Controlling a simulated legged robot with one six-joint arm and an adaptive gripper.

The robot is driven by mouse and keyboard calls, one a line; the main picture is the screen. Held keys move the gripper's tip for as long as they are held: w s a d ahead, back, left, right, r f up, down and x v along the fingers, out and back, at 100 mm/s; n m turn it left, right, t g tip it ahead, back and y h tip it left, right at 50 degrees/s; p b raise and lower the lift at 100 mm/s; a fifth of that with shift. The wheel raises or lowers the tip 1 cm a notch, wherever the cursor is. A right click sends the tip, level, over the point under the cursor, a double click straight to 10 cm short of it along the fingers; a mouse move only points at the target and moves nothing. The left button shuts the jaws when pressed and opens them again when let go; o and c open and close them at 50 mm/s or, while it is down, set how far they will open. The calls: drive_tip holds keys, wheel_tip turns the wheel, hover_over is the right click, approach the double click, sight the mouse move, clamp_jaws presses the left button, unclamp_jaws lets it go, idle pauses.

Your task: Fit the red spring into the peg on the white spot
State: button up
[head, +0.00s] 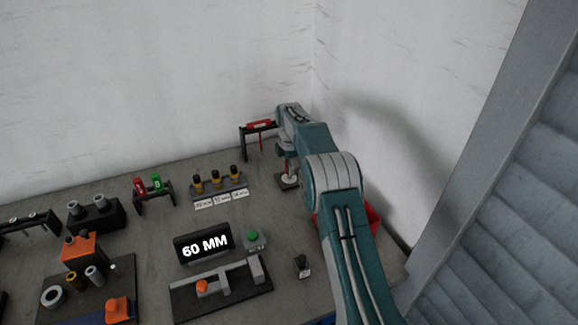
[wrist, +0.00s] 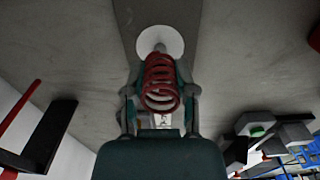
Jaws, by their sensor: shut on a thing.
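The red spring (wrist: 160,82) is held between the fingers of my gripper (wrist: 160,95), which is shut on it. In the wrist view the spring lies just below the white spot (wrist: 160,38), its far end near the small grey peg (wrist: 160,48). In the head view my gripper (head: 287,150) is over the dark plate with the white spot (head: 289,179), and a little red shows between them. I cannot tell whether the spring touches the peg.
A black stand (head: 243,143) with a red top piece is behind my gripper. A row of black and yellow pieces (head: 215,180) with labels is to the left. A red bin (head: 373,216) is partly hidden by my arm. A 60 MM display (head: 203,244) stands nearer the front.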

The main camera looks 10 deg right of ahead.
drive_tip(key=shift+f, duration=1.2)
drive_tip(key=o, duration=1)
drive_tip(key=shift+o, duration=0.2)
drive_tip(key=shift+r, duration=0.1)
wheel_tip(320, 180, up, 12)
drive_tip(key=shift+f, duration=0.2)
